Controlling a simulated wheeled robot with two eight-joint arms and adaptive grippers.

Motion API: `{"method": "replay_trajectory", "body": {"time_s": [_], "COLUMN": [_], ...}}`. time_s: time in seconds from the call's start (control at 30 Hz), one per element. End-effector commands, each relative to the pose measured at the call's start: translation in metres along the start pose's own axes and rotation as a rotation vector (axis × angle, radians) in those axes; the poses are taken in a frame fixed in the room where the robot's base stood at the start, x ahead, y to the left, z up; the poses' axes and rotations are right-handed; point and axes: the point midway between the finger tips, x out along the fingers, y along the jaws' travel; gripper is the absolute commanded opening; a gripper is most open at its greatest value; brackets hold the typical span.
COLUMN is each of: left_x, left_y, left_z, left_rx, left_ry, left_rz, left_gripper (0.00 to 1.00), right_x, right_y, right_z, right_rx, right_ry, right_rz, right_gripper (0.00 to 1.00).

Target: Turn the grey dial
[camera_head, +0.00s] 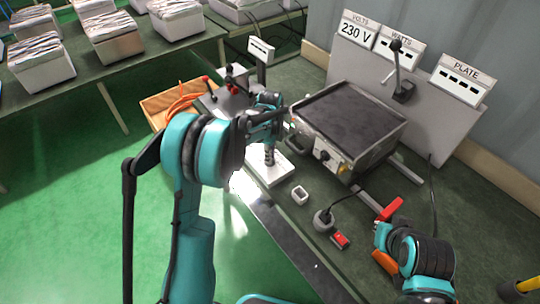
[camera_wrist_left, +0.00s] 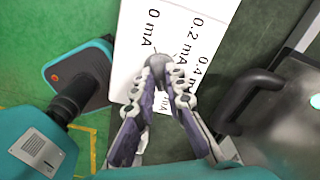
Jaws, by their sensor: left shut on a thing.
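The grey dial (camera_wrist_left: 179,58) sits on a white plate marked 0 mA, 0.2 mA and 0.4 mA in the left wrist view. My left gripper (camera_wrist_left: 169,66) is shut on the dial, its fingertips at the dial's sides, partly hiding it. In the head view, my left gripper (camera_head: 270,112) is above the white base (camera_head: 268,170) of a small stand, and the dial is hidden there.
A box with a dark flat top (camera_head: 350,118) stands right of my left gripper. Behind it is a panel with 230 V, WATTS and PLATE signs and a lever (camera_head: 398,70). A black-cabled plug (camera_head: 324,219), a small white block (camera_head: 300,195) and a red switch (camera_head: 340,240) lie in front.

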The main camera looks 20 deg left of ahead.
Motion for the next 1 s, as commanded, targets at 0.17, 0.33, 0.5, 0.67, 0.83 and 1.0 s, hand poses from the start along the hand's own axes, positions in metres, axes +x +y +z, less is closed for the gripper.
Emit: {"method": "replay_trajectory", "body": {"time_s": [0.17,0.33,0.5,0.67,0.83,1.0], "left_x": [0.0,0.0,0.0,-0.002,-0.023,-0.061], "left_y": [0.0,0.0,0.0,0.0,0.0,0.0], "left_z": [0.0,0.0,0.0,0.0,0.0,0.0], "left_rx": [0.001,0.001,0.0,0.0,0.0,0.0], "left_ry": [0.0,0.0,0.0,0.0,0.0,0.0], "left_rz": [-0.001,-0.001,0.0,0.0,0.0,0.0], "left_gripper": [0.0,0.33,0.33,0.33,0.33,0.33], "right_x": [0.0,0.0,0.0,0.0,0.0,0.0], "right_y": [0.0,0.0,0.0,0.0,0.0,0.0], "right_z": [0.0,0.0,0.0,0.0,0.0,0.0], "right_rx": [0.0,0.0,0.0,0.0,0.0,0.0], "right_ry": [0.0,0.0,0.0,0.0,0.0,0.0], "right_rz": [0.0,0.0,0.0,0.0,0.0,0.0], "right_gripper": [0.0,0.0,0.0,0.0,0.0,0.0]}}
